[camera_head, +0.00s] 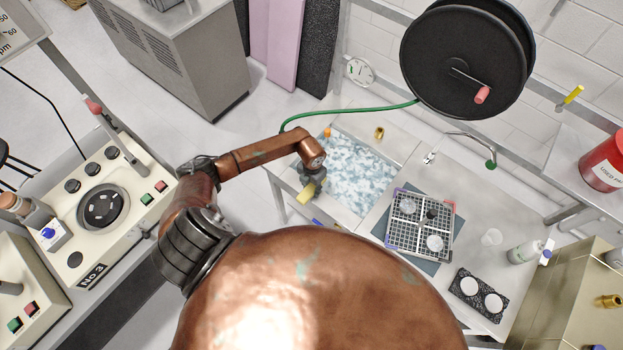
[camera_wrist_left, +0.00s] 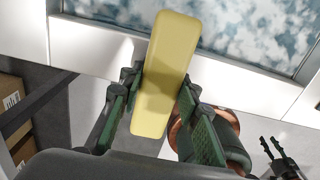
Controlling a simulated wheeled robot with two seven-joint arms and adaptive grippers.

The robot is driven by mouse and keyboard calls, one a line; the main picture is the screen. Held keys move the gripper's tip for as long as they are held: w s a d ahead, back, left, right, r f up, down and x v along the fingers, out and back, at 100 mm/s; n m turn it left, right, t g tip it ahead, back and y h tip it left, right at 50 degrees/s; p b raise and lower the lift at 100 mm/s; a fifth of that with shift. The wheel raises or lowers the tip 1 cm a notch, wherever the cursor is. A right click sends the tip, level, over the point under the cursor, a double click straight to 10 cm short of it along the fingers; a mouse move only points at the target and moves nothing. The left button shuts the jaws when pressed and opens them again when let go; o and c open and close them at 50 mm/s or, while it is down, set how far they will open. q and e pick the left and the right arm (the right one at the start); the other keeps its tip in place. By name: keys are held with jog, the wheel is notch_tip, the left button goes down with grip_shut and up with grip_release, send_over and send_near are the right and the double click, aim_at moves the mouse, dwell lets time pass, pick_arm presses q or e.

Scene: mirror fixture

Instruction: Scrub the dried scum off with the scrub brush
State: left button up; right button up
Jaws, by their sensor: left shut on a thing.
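My left gripper (camera_head: 312,184) is shut on a yellow block-shaped thing, which I take to be the scrub brush (camera_head: 306,194). In the left wrist view the yellow brush (camera_wrist_left: 168,75) stands out lengthwise between the green-padded fingers of my left gripper (camera_wrist_left: 158,118). No bristles show. The gripper is at the near left edge of a basin (camera_head: 362,172) with a mottled blue-and-white surface. In the left wrist view, the far end of the brush overlaps the pale rim (camera_wrist_left: 245,80) of this basin; I cannot tell whether they touch. I cannot pick out the dried scum.
A gridded rack (camera_head: 421,222) with white discs sits right of the basin. A black holder (camera_head: 478,294) with two white discs and a bottle (camera_head: 525,251) stand farther right. A black hose reel (camera_head: 464,58) hangs above, its green hose (camera_head: 350,110) running behind the basin.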

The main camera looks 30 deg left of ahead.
pick_arm(q)
notch_tip(320, 180, up, 3)
jog(key=shift+w+f+p, duration=0.1)
jog(key=shift+f+p, duration=0.1)
jog(key=shift+p, duration=0.1)
jog(key=shift+r+p, duration=1.8)
jog(key=shift+r, duration=0.95)
